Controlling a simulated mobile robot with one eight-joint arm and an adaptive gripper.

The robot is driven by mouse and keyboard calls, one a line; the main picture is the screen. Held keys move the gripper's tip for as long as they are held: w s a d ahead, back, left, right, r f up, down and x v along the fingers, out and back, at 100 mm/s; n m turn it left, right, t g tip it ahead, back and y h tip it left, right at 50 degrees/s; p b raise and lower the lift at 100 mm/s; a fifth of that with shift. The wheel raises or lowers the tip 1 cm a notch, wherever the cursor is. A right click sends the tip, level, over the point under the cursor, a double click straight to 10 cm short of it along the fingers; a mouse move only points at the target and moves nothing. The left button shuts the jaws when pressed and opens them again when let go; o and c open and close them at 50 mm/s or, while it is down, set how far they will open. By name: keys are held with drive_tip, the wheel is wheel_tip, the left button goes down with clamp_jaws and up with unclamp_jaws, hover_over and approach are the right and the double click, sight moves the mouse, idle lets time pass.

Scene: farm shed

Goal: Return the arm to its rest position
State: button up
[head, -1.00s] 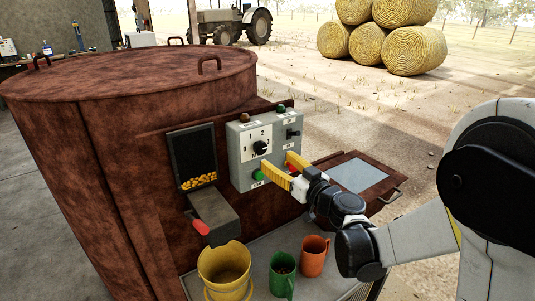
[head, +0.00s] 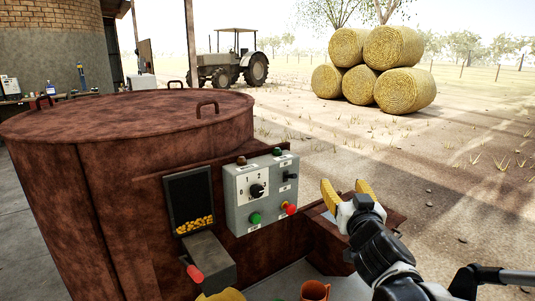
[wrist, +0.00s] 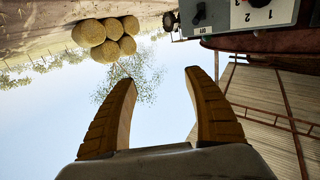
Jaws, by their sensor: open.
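My gripper (head: 347,190) has yellow padded fingers. It is open and empty, raised to the right of the grey control box (head: 235,205) and apart from it. In the wrist view the two fingers (wrist: 163,105) stand wide apart with only sky and a tree between them. That view is upside down, with a corner of the control box (wrist: 275,14) at the top right. The box carries a dial (head: 257,190), a green button (head: 255,218) and a red knob (head: 289,208).
The rusty round machine (head: 110,120) fills the left. A red-handled chute (head: 210,262) sticks out below its window. An orange mug (head: 315,291) and a yellow bucket (head: 222,295) show at the bottom edge. Hay bales (head: 385,68) and a tractor (head: 228,65) stand far behind. Air right of my gripper is free.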

drive_tip(key=s+d+f+m+g+h, duration=0.25)
drive_tip(key=s+d+f+g, duration=0.2)
drive_tip(key=s, duration=0.35)
drive_tip(key=s+a+f+n+g+y, duration=0.1)
drive_tip(key=s+a+f+g, duration=0.1)
drive_tip(key=s+f, duration=0.3)
drive_tip(key=s+a+f+n+g+y, duration=0.1)
drive_tip(key=s+f+g, duration=0.3)
drive_tip(key=s, duration=0.8)
drive_tip(key=shift+s+a+f+n+y, duration=0.2)
drive_tip(key=shift+a+f+n+y, duration=0.2)
drive_tip(key=shift+a+f, duration=0.4)
